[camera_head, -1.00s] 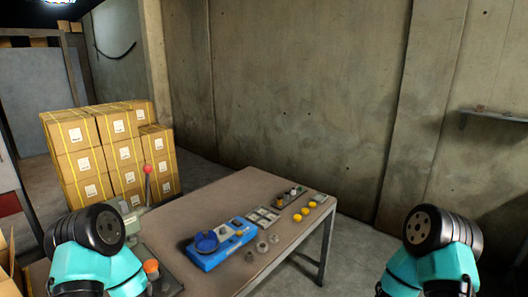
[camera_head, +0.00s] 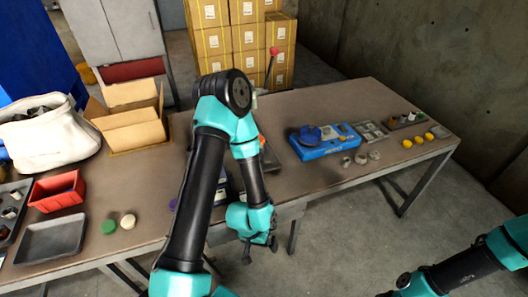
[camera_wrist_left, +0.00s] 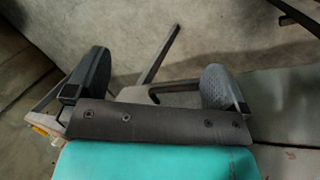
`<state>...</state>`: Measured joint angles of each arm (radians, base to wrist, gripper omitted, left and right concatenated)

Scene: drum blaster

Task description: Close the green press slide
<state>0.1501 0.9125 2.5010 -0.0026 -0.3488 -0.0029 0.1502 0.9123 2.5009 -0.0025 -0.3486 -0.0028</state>
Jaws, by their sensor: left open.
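A lever with a red knob (camera_head: 275,52) stands at the back of the table, behind my left arm. Its pale green press body (camera_head: 260,92) is mostly hidden by that arm, so I cannot tell how its slide stands. My left gripper (camera_head: 262,251) hangs open and empty past the table's front edge, pointing down. The left wrist view shows its two dark fingers (camera_wrist_left: 158,80) spread apart over the floor.
The table holds a blue device (camera_head: 325,145), yellow pieces (camera_head: 429,136), an open cardboard box (camera_head: 133,122), a red bin (camera_head: 57,190), a grey tray (camera_head: 50,239) and a white bag (camera_head: 45,140). Stacked boxes (camera_head: 215,40) stand behind. The table's right front is clear.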

